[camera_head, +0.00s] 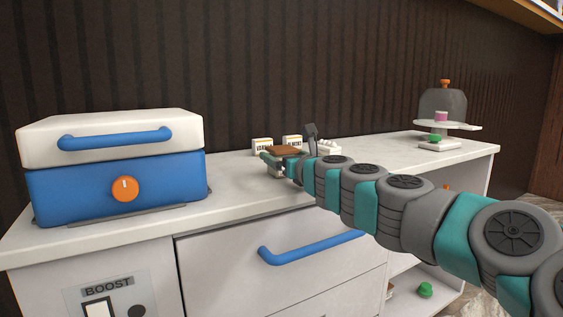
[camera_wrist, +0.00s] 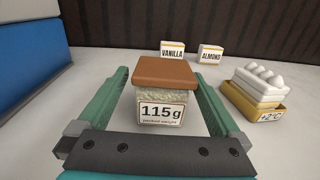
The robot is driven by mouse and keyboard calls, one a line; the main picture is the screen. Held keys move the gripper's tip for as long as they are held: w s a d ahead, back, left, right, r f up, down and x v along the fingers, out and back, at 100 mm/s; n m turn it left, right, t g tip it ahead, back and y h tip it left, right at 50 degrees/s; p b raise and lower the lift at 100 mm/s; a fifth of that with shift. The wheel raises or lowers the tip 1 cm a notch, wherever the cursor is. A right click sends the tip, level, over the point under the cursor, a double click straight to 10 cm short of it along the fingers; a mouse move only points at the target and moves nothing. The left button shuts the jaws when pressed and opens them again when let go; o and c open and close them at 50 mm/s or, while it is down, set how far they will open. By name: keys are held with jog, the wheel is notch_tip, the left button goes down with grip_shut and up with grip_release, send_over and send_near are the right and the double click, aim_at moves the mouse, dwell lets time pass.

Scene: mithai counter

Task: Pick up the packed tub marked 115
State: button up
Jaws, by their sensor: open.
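The packed tub (camera_wrist: 163,92) stands upright on the white counter, with a brown lid and a white label reading "115g packed weight". It also shows in the head view (camera_head: 284,151), partly hidden by my gripper. My gripper (camera_wrist: 160,88) is open, with one green finger on each side of the tub. In the head view my gripper (camera_head: 281,161) is at the tub, at the end of my outstretched arm.
A vanilla box (camera_wrist: 172,49) and an almond box (camera_wrist: 210,54) stand behind the tub. An egg carton (camera_wrist: 258,92) marked +2°C stands to the right. A blue and white appliance (camera_head: 115,165) stands at the left. A domed stand (camera_head: 442,107) is far right on the counter (camera_head: 390,150).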

jog(key=shift+x, duration=2.4)
jog(key=shift+w+d+r, duration=0.1)
jog(key=shift+d+r, duration=0.05)
jog(key=c, duration=1.2)
jog(key=shift+c, duration=0.2)
